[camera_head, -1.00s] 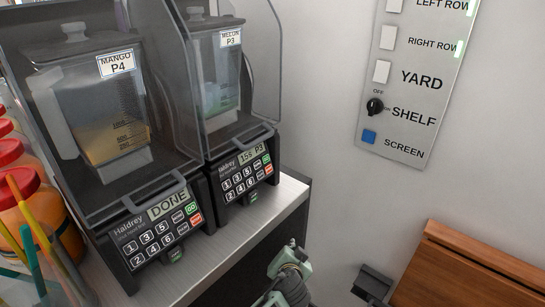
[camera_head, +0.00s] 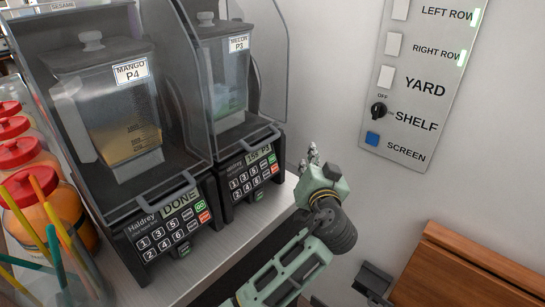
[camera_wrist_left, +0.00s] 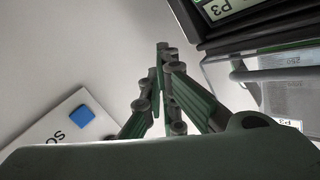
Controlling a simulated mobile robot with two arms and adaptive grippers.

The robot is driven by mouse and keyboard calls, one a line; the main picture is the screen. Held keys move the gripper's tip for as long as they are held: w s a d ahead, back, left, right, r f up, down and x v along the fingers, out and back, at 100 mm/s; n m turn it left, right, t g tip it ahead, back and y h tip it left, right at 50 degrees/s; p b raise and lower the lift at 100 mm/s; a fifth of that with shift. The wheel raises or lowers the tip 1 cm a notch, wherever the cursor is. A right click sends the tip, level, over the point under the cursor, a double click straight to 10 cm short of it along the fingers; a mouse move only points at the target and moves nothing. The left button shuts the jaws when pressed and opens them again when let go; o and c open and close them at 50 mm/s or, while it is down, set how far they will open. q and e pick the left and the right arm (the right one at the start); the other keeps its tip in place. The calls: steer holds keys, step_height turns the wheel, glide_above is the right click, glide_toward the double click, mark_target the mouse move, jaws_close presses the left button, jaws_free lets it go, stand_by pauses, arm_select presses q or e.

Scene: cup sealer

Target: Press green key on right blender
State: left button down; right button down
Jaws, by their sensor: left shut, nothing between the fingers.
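The right blender (camera_head: 232,90), labelled MELON P3, stands under a clear cover. Its display (camera_head: 259,155) appears to read 15s P3. Its green key (camera_head: 274,159) is at the upper right of its keypad, above a red key. My left gripper (camera_head: 312,153) is shut and empty. In the head view it appears to the right of this keypad, apart from the key. The left wrist view shows its closed fingers (camera_wrist_left: 162,62), with part of a blender display at the top right. My right gripper is not in view.
The left blender (camera_head: 110,110), labelled MANGO P4, shows DONE. Red-lidded jars (camera_head: 15,153) and straws stand at far left. A wall switch panel (camera_head: 415,100) is behind my gripper to the right. A wooden piece (camera_head: 465,265) is at lower right.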

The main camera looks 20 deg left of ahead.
mark_target(281, 148)
arm_select(q)
steer(key=shift+r, duration=0.2)
steer(key=shift+w+a+f+b, duration=0.15)
steer(key=shift+w+a+f, duration=0.35)
steer(key=shift+a, duration=0.85)
steer(key=shift+w+a+f+b, duration=0.2)
steer(key=shift+w+a+f, duration=0.25)
steer(key=shift+a, duration=0.85)
steer(key=shift+w+a+f+b, duration=0.15)
steer(key=shift+w+a+f, duration=0.35)
steer(key=shift+a, duration=0.85)
steer(key=shift+a, duration=0.1)
steer(key=shift+w+a, duration=0.1)
steer(key=shift+a, duration=0.15)
